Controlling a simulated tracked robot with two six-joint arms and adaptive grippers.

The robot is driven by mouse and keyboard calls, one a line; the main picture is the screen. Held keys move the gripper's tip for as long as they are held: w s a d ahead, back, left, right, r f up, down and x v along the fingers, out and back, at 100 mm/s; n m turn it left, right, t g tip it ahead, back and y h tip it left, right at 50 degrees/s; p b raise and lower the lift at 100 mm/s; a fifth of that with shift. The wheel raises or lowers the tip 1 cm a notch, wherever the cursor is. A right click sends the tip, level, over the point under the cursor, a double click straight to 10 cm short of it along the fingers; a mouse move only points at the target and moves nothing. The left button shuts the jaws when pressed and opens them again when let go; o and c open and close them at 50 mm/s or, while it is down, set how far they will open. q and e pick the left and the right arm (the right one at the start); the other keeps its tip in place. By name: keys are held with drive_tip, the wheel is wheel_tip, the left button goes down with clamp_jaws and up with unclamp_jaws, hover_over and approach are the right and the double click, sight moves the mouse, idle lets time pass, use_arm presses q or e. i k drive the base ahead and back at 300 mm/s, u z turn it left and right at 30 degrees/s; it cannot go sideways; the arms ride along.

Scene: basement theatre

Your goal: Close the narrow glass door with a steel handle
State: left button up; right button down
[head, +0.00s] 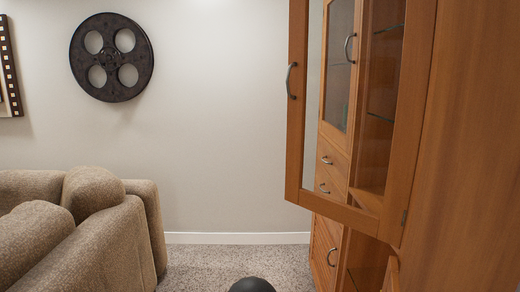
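The narrow glass door (297,130) has an orange-brown wooden frame and a clear pane. It stands open, swung out from the wooden cabinet (470,150) on the right. Its curved steel handle (291,80) is on the left stile, the free edge. A hinge (404,217) shows low on its right stile. Through the pane I see the cabinet's inside with glass shelves. The top of the door is cut off by the picture's edge. Neither of my grippers is in view.
Behind the open door are another glass door (340,65) with a steel handle and drawers (331,160). A brown sofa (85,225) stands at left. Carpet (200,265) is clear between sofa and cabinet. A film reel (111,57) hangs on the wall.

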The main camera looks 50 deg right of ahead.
sight(420, 15)
drive_tip(key=z, duration=0.35)
drive_tip(key=i, duration=1.05)
drive_tip(key=z, duration=0.7)
drive_tip(key=k, duration=0.8)
drive_tip(key=z, duration=0.2)
drive_tip(key=i, duration=0.8)
drive_tip(key=u, duration=0.1)
